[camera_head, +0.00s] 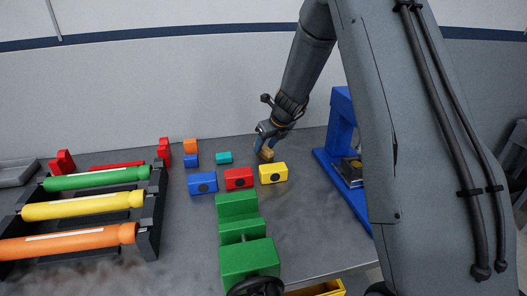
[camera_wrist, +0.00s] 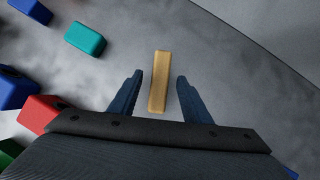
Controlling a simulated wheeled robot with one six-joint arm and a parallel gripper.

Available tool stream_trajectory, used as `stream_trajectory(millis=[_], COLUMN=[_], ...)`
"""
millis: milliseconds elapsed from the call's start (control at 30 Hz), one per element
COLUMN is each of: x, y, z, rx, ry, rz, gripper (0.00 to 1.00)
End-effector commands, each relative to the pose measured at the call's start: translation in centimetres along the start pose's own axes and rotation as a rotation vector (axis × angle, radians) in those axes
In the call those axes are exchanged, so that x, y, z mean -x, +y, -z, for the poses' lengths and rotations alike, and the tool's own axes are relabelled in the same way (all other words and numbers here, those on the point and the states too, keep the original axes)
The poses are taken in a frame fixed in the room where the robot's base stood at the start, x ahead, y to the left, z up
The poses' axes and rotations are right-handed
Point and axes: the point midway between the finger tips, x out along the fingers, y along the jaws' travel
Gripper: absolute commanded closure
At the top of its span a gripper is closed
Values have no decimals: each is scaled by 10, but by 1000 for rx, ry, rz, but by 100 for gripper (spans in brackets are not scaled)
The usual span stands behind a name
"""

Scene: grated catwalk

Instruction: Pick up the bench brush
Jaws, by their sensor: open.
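The bench brush appears to be the tan, wood-coloured bar (camera_wrist: 159,82) in the wrist view, lying on the grey table; no bristles show. In the head view it is a small tan piece (camera_head: 267,154) near the back of the table, partly hidden by my gripper (camera_head: 263,141). In the wrist view my gripper (camera_wrist: 159,88) is open, with one dark blue finger on each side of the bar. Gaps show between the bar and both fingers. I cannot tell how far above the table the fingertips are.
Yellow (camera_head: 273,173), red (camera_head: 239,178) and blue (camera_head: 203,183) blocks stand in front of the bar. A teal block (camera_head: 224,158) lies to its left. A green stepped object (camera_head: 240,232) is nearer. A blue press-like frame (camera_head: 342,130) stands right; a rack of coloured tubes (camera_head: 88,205) is left.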

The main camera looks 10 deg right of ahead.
Motion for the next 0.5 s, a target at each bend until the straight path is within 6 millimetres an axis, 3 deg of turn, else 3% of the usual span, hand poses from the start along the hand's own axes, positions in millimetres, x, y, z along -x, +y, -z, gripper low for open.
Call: stream_trajectory(millis=[200, 500], x=[-19, -20], y=[0, 0], z=[0, 0], rx=[0, 1], ry=[0, 0], rz=[0, 0], gripper=[56, 56])
